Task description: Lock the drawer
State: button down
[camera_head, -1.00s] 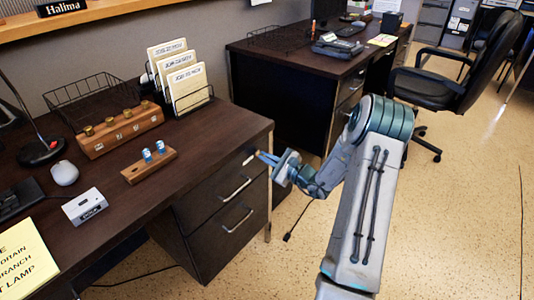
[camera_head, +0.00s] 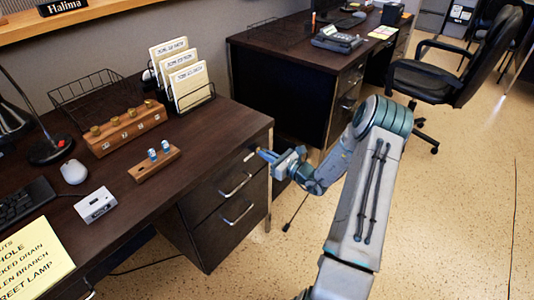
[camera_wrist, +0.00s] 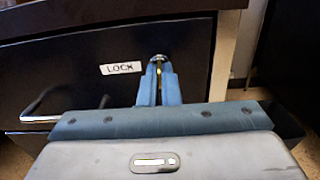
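The upper drawer (camera_head: 225,187) of the near dark desk looks closed, its front flush with the drawer below. A white label reading LOCK (camera_wrist: 120,68) is on its front. Right of the label is a round metal lock (camera_wrist: 158,58), partly hidden by my fingers. My gripper (camera_head: 264,155) is at the drawer front's upper right. In the wrist view its two blue fingers (camera_wrist: 158,76) are close together on a thin brass-coloured key (camera_wrist: 158,70) at the lock. The key's turn angle cannot be made out.
The drawer's handle (camera_wrist: 38,107) sticks out left of my gripper. The desk top (camera_head: 215,125) above holds a wooden block with brass knobs (camera_head: 125,128), a smaller block with blue-topped pieces (camera_head: 154,162) and a file rack (camera_head: 187,85). Open floor (camera_head: 450,210) lies to the right.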

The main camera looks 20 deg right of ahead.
dwell(0.3)
jog(key=c, duration=1.6)
grip_release()
jog(key=shift+c, duration=0.2)
jog(key=p+v, duration=0.1)
jog(key=v, duration=1.2)
jog(key=shift+s+d, duration=0.25)
jog(key=shift+s, duration=0.05)
